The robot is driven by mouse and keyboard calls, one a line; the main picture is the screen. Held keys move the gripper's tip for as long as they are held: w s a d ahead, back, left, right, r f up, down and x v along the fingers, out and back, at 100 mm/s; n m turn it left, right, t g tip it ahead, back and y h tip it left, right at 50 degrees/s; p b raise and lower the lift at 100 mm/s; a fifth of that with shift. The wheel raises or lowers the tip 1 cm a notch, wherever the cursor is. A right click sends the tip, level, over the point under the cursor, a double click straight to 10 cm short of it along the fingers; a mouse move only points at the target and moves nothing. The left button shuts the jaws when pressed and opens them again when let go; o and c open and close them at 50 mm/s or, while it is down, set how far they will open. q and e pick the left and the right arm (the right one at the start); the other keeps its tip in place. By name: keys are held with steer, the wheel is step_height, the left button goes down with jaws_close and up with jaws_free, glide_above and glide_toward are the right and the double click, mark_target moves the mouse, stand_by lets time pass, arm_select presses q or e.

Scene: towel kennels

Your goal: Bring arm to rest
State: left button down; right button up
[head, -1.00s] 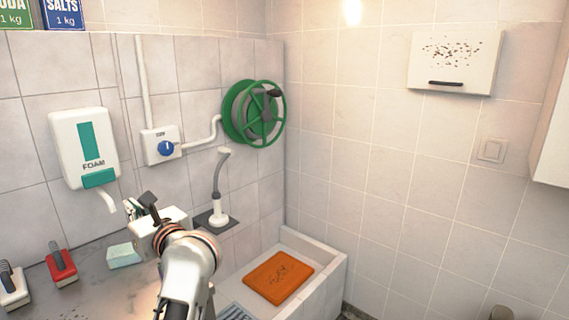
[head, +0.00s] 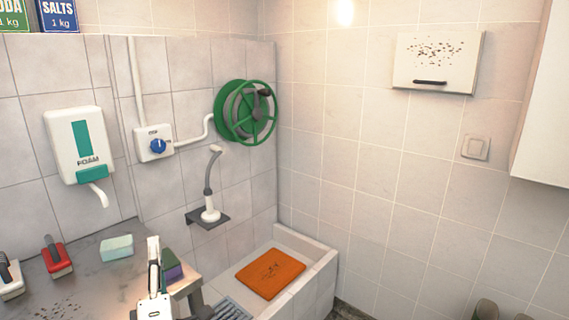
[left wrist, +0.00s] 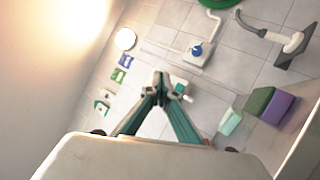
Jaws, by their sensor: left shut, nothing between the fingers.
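My left gripper (head: 153,243) shows low in the head view, over the front part of the grey worktop (head: 90,285), with its fingers pointing up in the picture. In the left wrist view its two green-sided fingers (left wrist: 160,84) meet at the tips, with nothing between them. In the head view a purple and green sponge (head: 172,270) shows just right of the gripper, partly hidden by it. My right gripper is in neither view.
On the worktop lie a pale green sponge (head: 116,247), a red brush (head: 57,259) and a white brush (head: 11,280). A foam dispenser (head: 80,143), dial box (head: 154,143), sprayer (head: 210,205) and green hose reel (head: 246,112) line the wall. A tub (head: 311,270) holds an orange mat (head: 270,274).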

arm_select(q)
steer(key=s+d+f+m+g+h, duration=0.1)
steer(key=s+d+f+m+h, duration=0.2)
steer(key=f+m, duration=0.35)
steer(key=s+d+f+m+g+h, duration=0.2)
steer(key=d+f+m+h, duration=0.1)
steer(key=f+m+h, duration=0.4)
steer(key=s+d+f+m+g+h, duration=0.1)
steer(key=s+d+f+m+h, duration=0.15)
steer(key=f+m, duration=0.4)
steer(key=s+f+m+g, duration=0.3)
steer(key=s+f, duration=0.4)
steer(key=f, duration=0.3)
steer(key=s+a+f+m+g, duration=0.1)
steer(key=s+f+m+g, duration=0.3)
steer(key=s+f, duration=0.4)
step_height(320, 180, down, 3)
steer(key=shift+a+f+g, duration=0.15)
steer(key=shift+f+g, duration=0.05)
steer(key=shift+g, duration=0.2)
